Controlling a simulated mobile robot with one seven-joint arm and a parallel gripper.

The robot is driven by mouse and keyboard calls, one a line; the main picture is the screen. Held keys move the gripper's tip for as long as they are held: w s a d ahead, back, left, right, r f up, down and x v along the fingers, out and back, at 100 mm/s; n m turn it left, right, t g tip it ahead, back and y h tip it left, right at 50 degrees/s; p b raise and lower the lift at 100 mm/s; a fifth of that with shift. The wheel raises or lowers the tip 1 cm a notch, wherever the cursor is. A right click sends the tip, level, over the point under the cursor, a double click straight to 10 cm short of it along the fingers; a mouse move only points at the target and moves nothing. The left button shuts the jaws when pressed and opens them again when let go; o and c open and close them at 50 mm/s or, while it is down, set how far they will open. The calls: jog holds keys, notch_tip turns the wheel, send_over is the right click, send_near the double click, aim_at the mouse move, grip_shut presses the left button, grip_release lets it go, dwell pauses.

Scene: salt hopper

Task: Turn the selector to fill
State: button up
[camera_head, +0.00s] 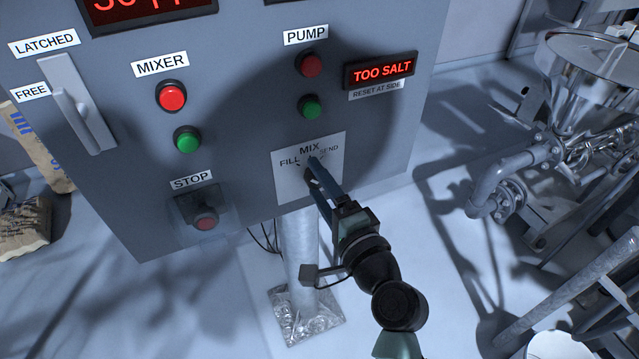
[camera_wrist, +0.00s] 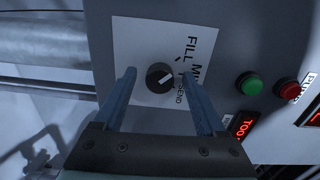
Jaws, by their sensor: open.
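The selector is a round black knob (camera_wrist: 160,77) on a white plate (camera_head: 291,184) marked FILL, MIX and SEND. In the wrist view, its pale pointer line slants right and slightly up, roughly toward MIX; the exact position is hard to read. My gripper (camera_head: 311,168) is at the plate in the head view and covers most of the knob there. In the wrist view, my gripper (camera_wrist: 157,74) is open, with one finger to each side of the knob and visible gaps between. Whether the fingertips are level with the knob in depth is unclear.
Above the plate are the red (camera_head: 311,64) and green (camera_head: 312,106) pump buttons and the lit TOO SALT display (camera_head: 380,70). Mixer buttons, a covered STOP button (camera_head: 205,221) and a latch handle (camera_head: 78,105) are further left. Pipework (camera_head: 490,185) stands at the right.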

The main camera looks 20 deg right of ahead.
jog(key=s+b, duration=0.1)
jog(key=s, duration=1.2)
jog(key=shift+d+r, duration=0.2)
jog(key=shift+d, duration=0.2)
jog(key=w+a+r+n+t, duration=0.1)
jog(key=w+a+r+n, duration=0.25)
jog(key=r, duration=0.45)
jog(key=w+a+r+n+t, duration=0.2)
jog(key=w+a+r+n, duration=0.15)
jog(key=r, duration=0.35)
jog(key=w+a+r+n+t, duration=0.1)
jog(key=w+a+r+n, duration=0.2)
jog(key=r, duration=0.5)
jog(key=s+a+r+n+t, duration=0.2)
jog(key=s+r, duration=0.1)
jog(key=r, duration=0.4)
jog(key=s+a+r+n+t+h, duration=0.1)
jog(key=s+a+r+n+t, duration=0.2)
jog(key=r, duration=0.5)
jog(key=s+a+r+n+t, duration=0.1)
jog(key=s+a+r+n, duration=0.1)
jog(key=s+r, duration=0.35)
notch_tip(320, 180, up, 13)
jog(key=w+p, duration=0.2)
jog(key=p, duration=1.1)
